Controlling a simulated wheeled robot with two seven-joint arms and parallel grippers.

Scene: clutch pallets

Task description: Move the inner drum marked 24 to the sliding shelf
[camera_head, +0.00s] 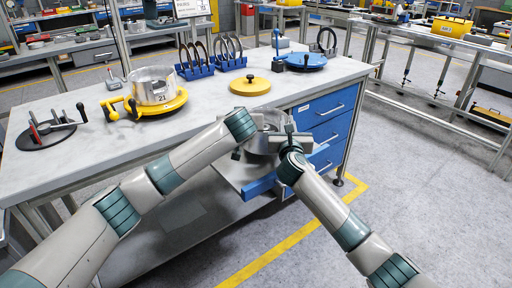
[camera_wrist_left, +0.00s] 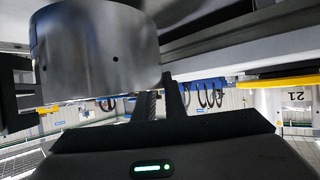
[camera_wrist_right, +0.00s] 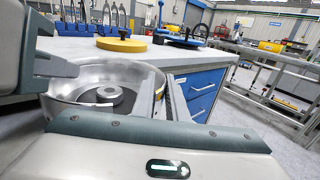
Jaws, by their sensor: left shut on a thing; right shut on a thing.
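A silver inner drum (camera_head: 262,145) is at the table's right end, between my two grippers, over the grey sliding shelf (camera_head: 228,172). Its number is not readable. The right wrist view shows the open drum (camera_wrist_right: 62,97) with a round hub inside; the left wrist view shows its smooth side wall (camera_wrist_left: 95,50). My left gripper (camera_head: 248,140) is shut on its left side and my right gripper (camera_head: 289,141) on its right side. The arms partly hide it. I cannot tell whether its base touches the shelf. Another drum, marked 21 (camera_head: 152,86), sits on a yellow fixture.
The worktable (camera_head: 215,95) also carries a yellow disc (camera_head: 250,86), blue racks with rings (camera_head: 194,71), a blue round fixture (camera_head: 306,61) and a black plate with a handle (camera_head: 45,134). Blue drawers (camera_head: 325,130) are right of the shelf. The floor at right is clear.

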